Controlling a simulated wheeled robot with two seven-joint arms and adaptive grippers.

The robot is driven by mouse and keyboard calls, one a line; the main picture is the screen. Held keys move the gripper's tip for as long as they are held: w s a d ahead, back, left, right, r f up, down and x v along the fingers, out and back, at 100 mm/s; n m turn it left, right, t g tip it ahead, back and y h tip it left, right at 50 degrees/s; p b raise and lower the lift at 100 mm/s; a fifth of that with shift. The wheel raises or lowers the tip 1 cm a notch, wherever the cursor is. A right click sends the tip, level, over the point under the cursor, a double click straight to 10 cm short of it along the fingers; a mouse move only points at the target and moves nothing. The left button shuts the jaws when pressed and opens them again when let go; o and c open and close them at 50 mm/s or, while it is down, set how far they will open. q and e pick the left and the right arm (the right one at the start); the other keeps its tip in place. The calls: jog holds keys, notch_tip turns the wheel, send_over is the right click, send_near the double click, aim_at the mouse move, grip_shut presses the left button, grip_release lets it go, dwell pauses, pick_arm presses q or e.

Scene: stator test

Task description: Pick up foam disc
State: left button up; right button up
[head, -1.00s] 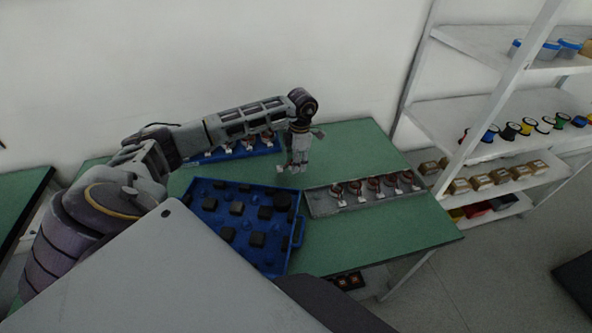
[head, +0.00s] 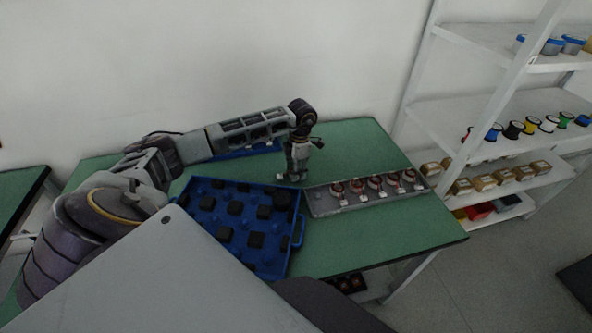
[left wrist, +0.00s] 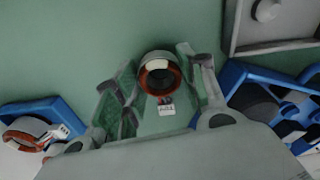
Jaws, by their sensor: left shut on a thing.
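My left gripper (head: 293,174) is shut on a stator, a grey ring with copper windings and a white tag. The stator (left wrist: 160,75) shows between the two fingers in the left wrist view. In the head view the gripper hangs over the green table between the blue crate and the grey tray. My right gripper is not in view.
The grey tray (head: 328,208) holds several stators, with a bare peg at its left end. Another blue crate (head: 240,153) stands at the back, partly hidden by my arm. The table front right (head: 390,235) is clear. A white shelf (head: 480,105) stands at the right.

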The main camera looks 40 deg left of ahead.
pick_arm(q)
jog(key=shift+f, duration=0.1)
jog(key=o, duration=1.2)
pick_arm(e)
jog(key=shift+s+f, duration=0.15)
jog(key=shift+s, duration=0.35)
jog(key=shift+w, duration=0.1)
